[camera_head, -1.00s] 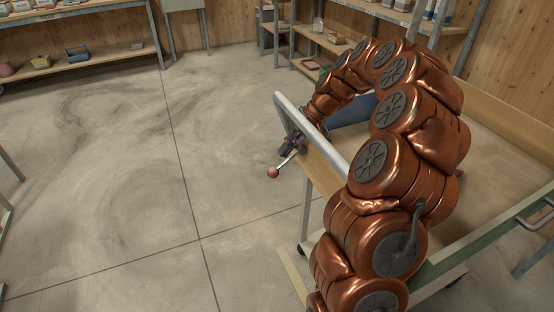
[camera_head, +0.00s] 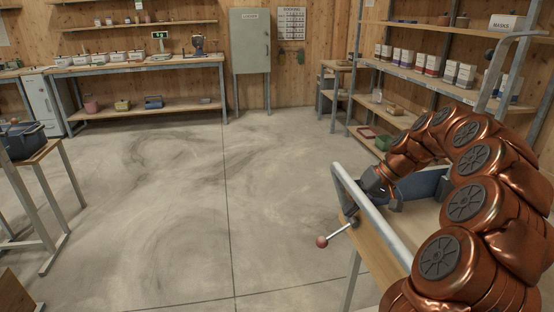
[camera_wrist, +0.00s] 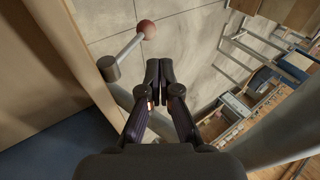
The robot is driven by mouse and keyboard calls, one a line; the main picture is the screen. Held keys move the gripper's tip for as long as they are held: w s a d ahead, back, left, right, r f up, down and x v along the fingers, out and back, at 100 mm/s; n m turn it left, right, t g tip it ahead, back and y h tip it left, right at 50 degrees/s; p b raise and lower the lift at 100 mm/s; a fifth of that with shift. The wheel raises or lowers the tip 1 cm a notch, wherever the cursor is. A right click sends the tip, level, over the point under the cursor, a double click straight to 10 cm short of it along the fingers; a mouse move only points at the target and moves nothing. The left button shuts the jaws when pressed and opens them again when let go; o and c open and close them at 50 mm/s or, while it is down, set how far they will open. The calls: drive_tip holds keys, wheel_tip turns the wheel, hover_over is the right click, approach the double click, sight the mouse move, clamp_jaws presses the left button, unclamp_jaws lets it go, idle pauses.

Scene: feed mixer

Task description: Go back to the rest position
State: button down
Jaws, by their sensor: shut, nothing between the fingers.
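My gripper (camera_wrist: 159,72) is shut and empty in the wrist view, with its two dark fingers side by side. A lever with a red-brown ball knob (camera_wrist: 147,29) stands just left of and beyond the fingertips, and the fingers look apart from it. In the head view the knob (camera_head: 321,242) sticks out over the floor past a grey metal rail (camera_head: 373,217). My copper arm arches down at the right. My gripper in the head view is mostly hidden near the rail, beside a blue bin (camera_head: 423,185).
A workbench (camera_head: 145,63) with a scale and boxes lines the back wall, next to a grey-green cabinet (camera_head: 250,45). Shelving with cartons (camera_head: 430,68) stands at the right. A table with a dark blue crate (camera_head: 24,140) is at the left. The middle floor (camera_head: 180,200) is clear.

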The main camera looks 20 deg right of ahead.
idle(0.3)
wheel_tip(320, 180, up, 14)
drive_tip(key=s+d+n+t+h+p, duration=0.1)
drive_tip(key=d+t+h+p, duration=0.15)
drive_tip(key=h, duration=0.25)
drive_tip(key=s+a+n+g+p, duration=0.1)
drive_tip(key=s+a+g+p, duration=0.15)
drive_tip(key=s+a, duration=0.55)
drive_tip(key=s+a+n+g+p, duration=0.1)
drive_tip(key=s+a+p, duration=0.35)
drive_tip(key=a, duration=0.55)
drive_tip(key=s+a+f+g+p, duration=0.1)
drive_tip(key=s+a+p, duration=0.1)
drive_tip(key=s, duration=0.7)
drive_tip(key=s+a+f+m+g+h+p, duration=0.1)
drive_tip(key=s+a+g+p, duration=0.1)
drive_tip(key=s, duration=0.8)
drive_tip(key=shift+s+f+p, duration=0.25)
drive_tip(key=shift+f+p, duration=0.05)
drive_tip(key=shift+p, duration=0.2)
drive_tip(key=shift+a, duration=0.1)
